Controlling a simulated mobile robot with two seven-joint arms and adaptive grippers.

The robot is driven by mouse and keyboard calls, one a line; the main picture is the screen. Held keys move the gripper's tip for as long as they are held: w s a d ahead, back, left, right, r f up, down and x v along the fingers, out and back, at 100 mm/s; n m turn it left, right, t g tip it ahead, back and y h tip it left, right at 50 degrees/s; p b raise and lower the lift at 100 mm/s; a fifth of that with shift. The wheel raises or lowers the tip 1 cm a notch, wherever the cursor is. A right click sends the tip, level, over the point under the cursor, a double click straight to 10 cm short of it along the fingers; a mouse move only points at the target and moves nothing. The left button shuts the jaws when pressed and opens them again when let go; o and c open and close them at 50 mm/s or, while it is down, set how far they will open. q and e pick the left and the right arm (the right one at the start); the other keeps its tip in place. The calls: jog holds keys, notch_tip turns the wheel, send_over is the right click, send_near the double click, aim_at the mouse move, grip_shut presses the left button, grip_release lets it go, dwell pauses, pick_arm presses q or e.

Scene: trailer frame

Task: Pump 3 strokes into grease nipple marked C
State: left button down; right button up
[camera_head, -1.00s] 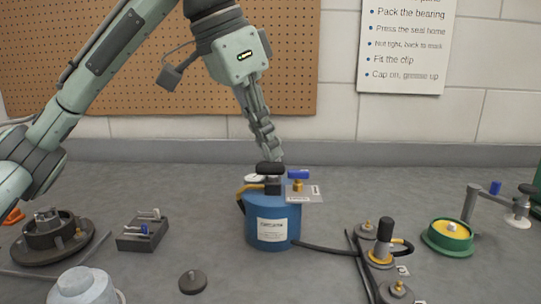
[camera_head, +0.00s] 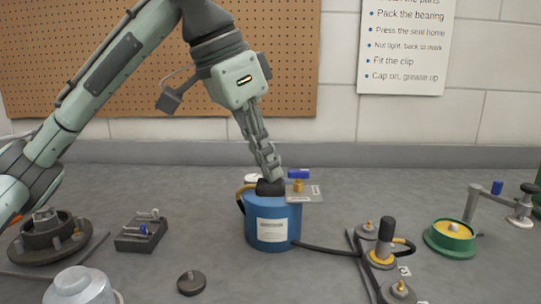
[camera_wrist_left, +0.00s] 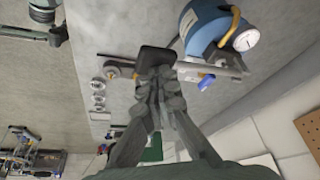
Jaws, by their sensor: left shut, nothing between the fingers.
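A blue grease pump (camera_head: 272,222) stands on the bench in the head view, and its blue body (camera_wrist_left: 203,20) shows at the top of the left wrist view. My left gripper (camera_head: 271,173) is shut and empty. Its fingertips press on the black pump knob (camera_head: 270,188), which sits low on the pump's top. The knob (camera_wrist_left: 157,58) also shows at the fingertips in the wrist view. A black hose runs right to a black-topped coupler (camera_head: 386,230), standing on the middle of the grease nipples. Small tags lie beside the nipples; their letters are too small to read surely.
A blue-handled valve (camera_head: 298,176) and a tag plate sit beside the knob. A pressure gauge (camera_wrist_left: 246,40) shows in the wrist view. A green round part (camera_head: 450,238) stands right, a hub (camera_head: 52,238) and small block (camera_head: 142,233) left.

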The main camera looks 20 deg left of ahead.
aim_at(266, 182)
pick_arm(q)
jog(key=shift+s+f, duration=0.1)
jog(key=shift+f, duration=0.75)
jog(key=shift+f+b, duration=0.45)
jog(key=shift+f, duration=0.5)
jog(key=shift+r+p, duration=1.2)
jog(key=shift+r, duration=0.4)
notch_tip(266, 182, up, 9)
jog(key=w, duration=0.1)
jog(key=shift+a, duration=0.15)
